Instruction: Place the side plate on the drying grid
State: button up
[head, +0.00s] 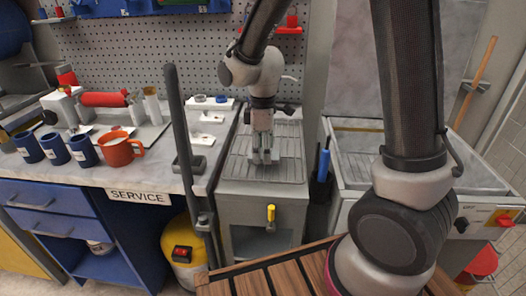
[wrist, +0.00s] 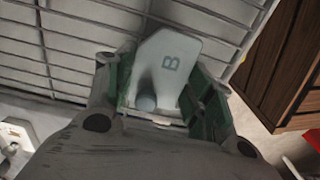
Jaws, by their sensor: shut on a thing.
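The side plate (wrist: 182,58) is a flat pale grey piece with clipped corners, a letter B and a round boss. In the wrist view it sits between the green finger pads of my gripper (wrist: 165,88), which is shut on it. In the head view my gripper (head: 264,155) points down over the drying grid, and the plate is hard to make out between the fingers. The drying grid (head: 240,172) is a wire rack on a grey cabinet. Its bars (wrist: 75,47) also show behind the plate in the wrist view. I cannot tell whether the plate touches the grid.
A counter (head: 110,174) to the left holds an orange mug (head: 120,153), several blue mugs and a red roller (head: 103,99). A dark upright post (head: 182,140) stands left of the grid. A basin (head: 355,145) lies to the right. The grid around my gripper looks clear.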

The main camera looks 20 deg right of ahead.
jog(key=shift+f, duration=0.4)
jog(key=shift+f, duration=0.1)
jog(key=o, duration=1.2)
notch_tip(320, 180, up, 12)
jog(key=s+d+r+m+t, duration=0.2)
jog(key=s+d+r+m, duration=0.1)
jog(key=s+d+m, duration=0.3)
jog(key=s+d+r+m+t, duration=0.2)
jog(key=s+d+r+m, duration=0.2)
jog(key=s+d+m, duration=0.3)
jog(key=s+d, duration=0.3)
jog(key=s, duration=0.2)
jog(key=shift+s+d+m, duration=0.3)
jog(key=shift+s+d, duration=0.1)
